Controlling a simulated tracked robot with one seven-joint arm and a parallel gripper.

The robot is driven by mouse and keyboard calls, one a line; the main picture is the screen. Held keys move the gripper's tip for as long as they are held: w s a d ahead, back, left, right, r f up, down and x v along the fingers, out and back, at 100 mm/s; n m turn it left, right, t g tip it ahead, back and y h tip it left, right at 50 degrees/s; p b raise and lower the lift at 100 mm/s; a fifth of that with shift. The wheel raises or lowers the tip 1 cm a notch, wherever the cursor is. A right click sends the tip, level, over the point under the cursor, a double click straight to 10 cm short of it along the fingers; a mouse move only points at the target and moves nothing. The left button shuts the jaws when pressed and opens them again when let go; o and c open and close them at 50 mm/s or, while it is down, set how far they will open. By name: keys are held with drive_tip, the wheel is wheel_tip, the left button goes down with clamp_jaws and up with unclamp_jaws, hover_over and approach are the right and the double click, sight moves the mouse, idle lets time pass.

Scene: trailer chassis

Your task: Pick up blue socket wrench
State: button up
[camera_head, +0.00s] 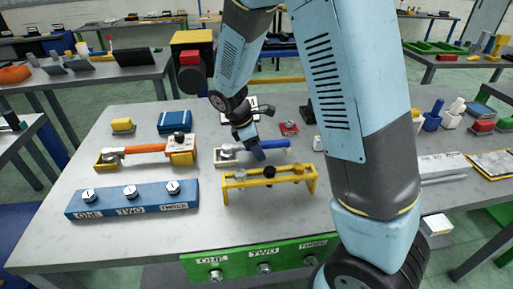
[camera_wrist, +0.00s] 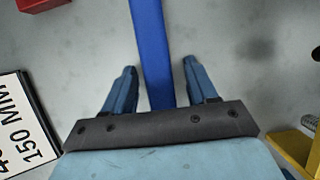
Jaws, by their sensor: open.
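The blue socket wrench (camera_head: 275,146) lies across the table in the head view, its grey head end at the left by a white holder (camera_head: 226,156). My gripper (camera_head: 257,153) is over its handle and hides part of it. In the wrist view, the blue handle (camera_wrist: 150,45) runs from the top edge down between the two blue fingers of my gripper (camera_wrist: 160,68). The gripper is open, with a gap on each side of the handle. Whether the fingertips are level with the handle or above it, I cannot tell.
An orange wrench (camera_head: 145,149) in yellow holders lies to the left. A yellow bracket (camera_head: 268,183) stands in front of the blue wrench. A blue block marked ONE, TWO, THREE (camera_head: 133,206) is at the front left. A red block (camera_head: 289,128) stands behind.

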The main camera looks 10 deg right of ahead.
drive_tip(key=shift+f, duration=0.15)
clamp_jaws()
idle(0.4)
